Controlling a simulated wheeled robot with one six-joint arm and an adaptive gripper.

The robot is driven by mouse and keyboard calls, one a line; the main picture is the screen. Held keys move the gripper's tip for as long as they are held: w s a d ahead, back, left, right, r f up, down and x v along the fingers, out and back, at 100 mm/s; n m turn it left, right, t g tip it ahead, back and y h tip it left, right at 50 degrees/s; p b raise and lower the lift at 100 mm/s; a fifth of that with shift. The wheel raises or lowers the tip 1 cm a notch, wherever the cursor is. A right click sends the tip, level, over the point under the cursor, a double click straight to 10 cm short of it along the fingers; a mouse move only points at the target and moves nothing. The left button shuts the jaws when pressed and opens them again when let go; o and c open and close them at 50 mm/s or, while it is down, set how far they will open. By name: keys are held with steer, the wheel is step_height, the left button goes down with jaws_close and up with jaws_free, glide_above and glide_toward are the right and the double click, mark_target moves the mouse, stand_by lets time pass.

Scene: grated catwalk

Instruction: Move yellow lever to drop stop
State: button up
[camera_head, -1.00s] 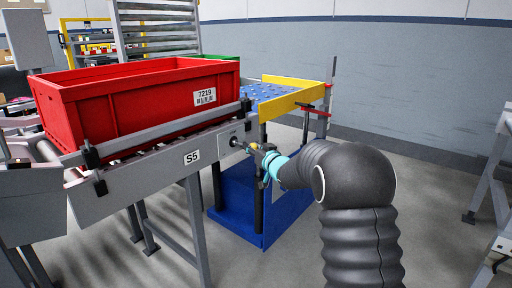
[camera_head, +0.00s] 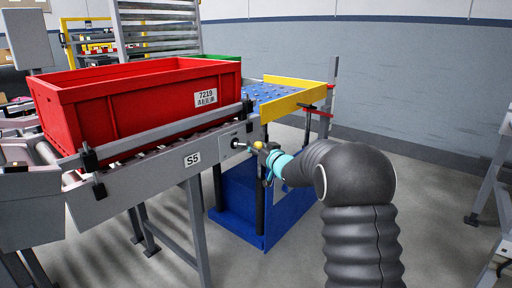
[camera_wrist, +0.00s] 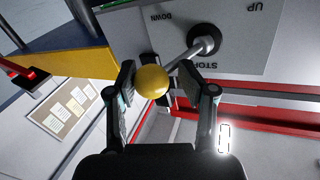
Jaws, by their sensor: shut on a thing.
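The yellow lever has a round yellow knob (camera_wrist: 152,82) and a grey shaft running to a black round pivot (camera_wrist: 204,40) on a grey plate (camera_wrist: 235,50). The plate carries the words DOWN, UP and STOP, upside down in the wrist view. The shaft slants from the pivot toward the lower left there, on the DOWN side. My gripper (camera_wrist: 156,85) is shut on the knob, one finger on each side. In the head view the knob (camera_head: 258,146) sticks out at the end of the conveyor side rail, with my gripper (camera_head: 265,153) at it.
A red crate (camera_head: 110,108) labelled 7219 sits on the roller conveyor marked S5 (camera_head: 191,159). A blue lift table with a yellow-edged top (camera_head: 298,97) stands just behind the lever. Open floor lies to the right, before a grey wall.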

steer(key=shift+w+d+r, duration=0.15)
steer(key=shift+d+r, duration=0.05)
steer(key=shift+d, duration=0.15)
steer(key=o, duration=0.8)
steer(key=shift+d, duration=0.1)
steer(key=shift+w+d+f, duration=0.1)
steer(key=shift+d, duration=0.05)
steer(key=shift+a+f, duration=0.1)
steer(key=shift+a, duration=0.25)
steer(key=v, duration=1.2)
